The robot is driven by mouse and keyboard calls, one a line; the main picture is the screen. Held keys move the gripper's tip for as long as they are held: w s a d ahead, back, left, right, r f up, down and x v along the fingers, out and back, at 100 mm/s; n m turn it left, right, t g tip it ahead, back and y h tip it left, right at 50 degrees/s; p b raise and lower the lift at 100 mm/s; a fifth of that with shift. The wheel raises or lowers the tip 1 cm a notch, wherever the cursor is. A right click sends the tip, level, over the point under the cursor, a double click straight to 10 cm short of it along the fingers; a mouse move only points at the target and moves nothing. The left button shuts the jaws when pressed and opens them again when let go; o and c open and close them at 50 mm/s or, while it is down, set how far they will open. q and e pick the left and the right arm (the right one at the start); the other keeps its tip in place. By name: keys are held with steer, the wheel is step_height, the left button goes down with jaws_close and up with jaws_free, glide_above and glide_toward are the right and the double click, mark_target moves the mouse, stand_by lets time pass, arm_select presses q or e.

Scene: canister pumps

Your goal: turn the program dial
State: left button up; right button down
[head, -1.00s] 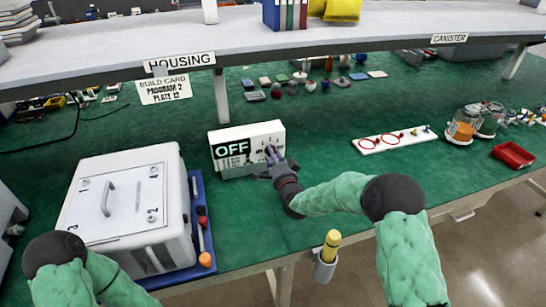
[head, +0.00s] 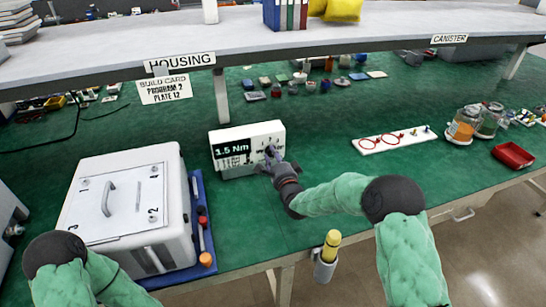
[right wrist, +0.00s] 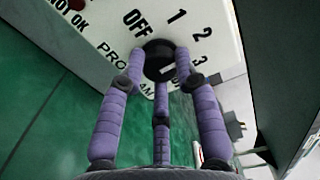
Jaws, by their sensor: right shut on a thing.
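The white controller box (head: 247,132) stands on the green bench in the head view, and its dark display (head: 233,148) reads "1.5 Nm". In the right wrist view the black program dial (right wrist: 158,62) sits on the white panel, with OFF, 1, 2 and 3 printed around it. My right gripper (right wrist: 158,72) is shut on the dial, with its purple fingers around it; it also shows in the head view (head: 272,156) at the box's right front. The dial's pointer is mostly hidden. My left arm shows at the lower left, but its gripper is out of view.
A build card (head: 164,90) reads "PROGRAM 2 PLATE 12". A white lidded housing (head: 125,210) stands left of the box on a blue tray (head: 205,225). A white board with red rings (head: 395,139), jars (head: 464,124) and a red tray (head: 513,155) lie to the right.

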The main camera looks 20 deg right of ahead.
steer(key=c, duration=0.9)
jaws_free()
steer(key=shift+w+d+r, duration=0.15)
steer(key=shift+d+r, duration=0.25)
steer(key=shift+d, duration=0.15)
steer(key=shift+f, duration=0.15)
steer(key=shift+a+f, duration=0.15)
steer(key=shift+a, duration=0.1)
steer(key=s, duration=0.7)
steer(key=shift+s+d, duration=0.15)
steer(key=shift+s, duration=0.2)
